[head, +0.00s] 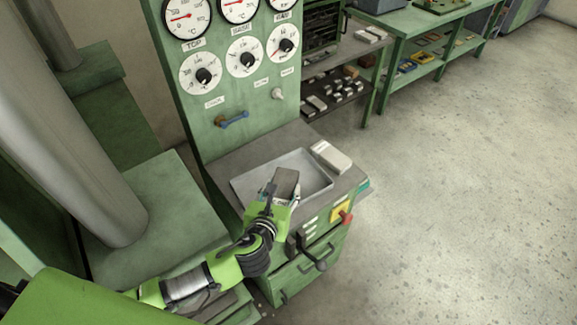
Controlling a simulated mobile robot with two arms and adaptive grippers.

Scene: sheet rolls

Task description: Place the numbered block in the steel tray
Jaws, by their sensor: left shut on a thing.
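The steel tray (244,185) is a shallow grey rectangle on the dark top of the green console, below the gauges. My left gripper (281,192) is over the tray's front part, its arm coming in from the lower left. It is shut on a dark grey-brown block (286,181), which appears above the tray floor; whether it touches the floor I cannot tell. No number is readable on the block. The gripper hides part of the tray's front edge. My right gripper is not in view.
A pale block (331,157) lies on the console top, right of the tray. The green gauge panel (238,100) rises behind. A red-handled switch (343,215) and a black lever (310,252) stick out at the front. Open floor (450,200) lies to the right.

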